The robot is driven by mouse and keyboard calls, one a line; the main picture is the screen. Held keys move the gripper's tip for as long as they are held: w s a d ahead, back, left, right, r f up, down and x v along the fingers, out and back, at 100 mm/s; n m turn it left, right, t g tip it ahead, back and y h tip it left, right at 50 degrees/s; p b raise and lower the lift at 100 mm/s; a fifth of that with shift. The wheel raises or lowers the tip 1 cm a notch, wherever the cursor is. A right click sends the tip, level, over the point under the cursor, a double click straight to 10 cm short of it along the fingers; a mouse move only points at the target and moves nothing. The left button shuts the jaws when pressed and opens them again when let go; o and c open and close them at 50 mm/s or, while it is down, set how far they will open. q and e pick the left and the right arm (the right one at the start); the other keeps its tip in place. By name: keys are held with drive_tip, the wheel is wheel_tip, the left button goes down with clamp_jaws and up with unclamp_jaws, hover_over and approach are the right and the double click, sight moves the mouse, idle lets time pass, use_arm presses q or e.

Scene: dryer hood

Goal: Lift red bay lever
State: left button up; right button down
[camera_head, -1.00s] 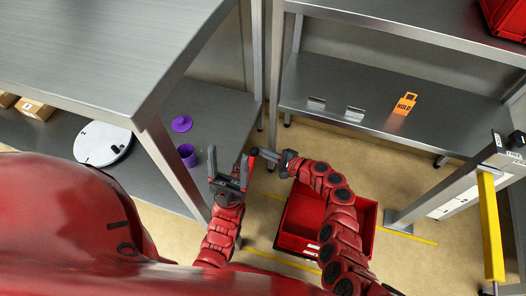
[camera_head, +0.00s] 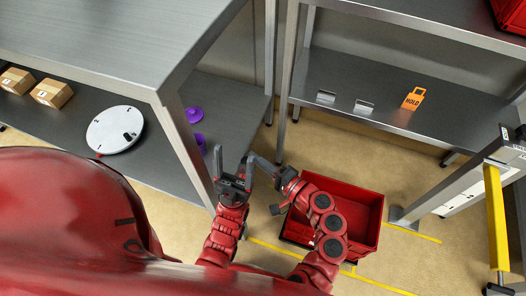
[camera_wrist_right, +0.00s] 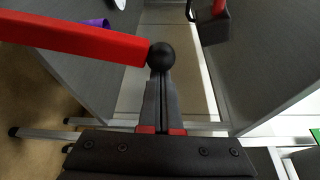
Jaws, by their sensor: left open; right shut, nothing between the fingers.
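In the right wrist view a red bar (camera_wrist_right: 75,37) comes in from the left and ends in a black ball knob (camera_wrist_right: 162,55); I take it for the lever. My right gripper (camera_wrist_right: 161,85) has its fingers pressed together, with the tips just below the knob; I cannot tell whether they touch. I cannot make out the lever in the head view. There my right gripper (camera_head: 256,161) is close to my left gripper (camera_head: 233,156), which is open and empty, fingers pointing up the picture.
A red bin (camera_head: 345,205) stands on the floor below my right arm. A steel shelf unit (camera_head: 185,45) stands left, another shelf (camera_head: 350,75) behind, with an orange HOLD tag (camera_head: 412,99). A yellow post (camera_head: 495,215) is at right. A purple lid (camera_head: 194,114) lies on the left shelf.

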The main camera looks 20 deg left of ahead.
drive_tip(key=shift+s+a+r+p, duration=0.1)
drive_tip(key=shift+s+r+p, duration=0.15)
drive_tip(key=shift+s, duration=0.7)
drive_tip(key=shift+s+d+r+p, duration=0.1)
drive_tip(key=shift+s+r+p, duration=0.1)
drive_tip(key=shift+s, duration=0.75)
drive_tip(key=shift+s+a+r+p, duration=0.15)
drive_tip(key=shift+s+r, duration=0.1)
drive_tip(key=shift+s, duration=0.7)
drive_tip(key=shift+w, duration=0.1)
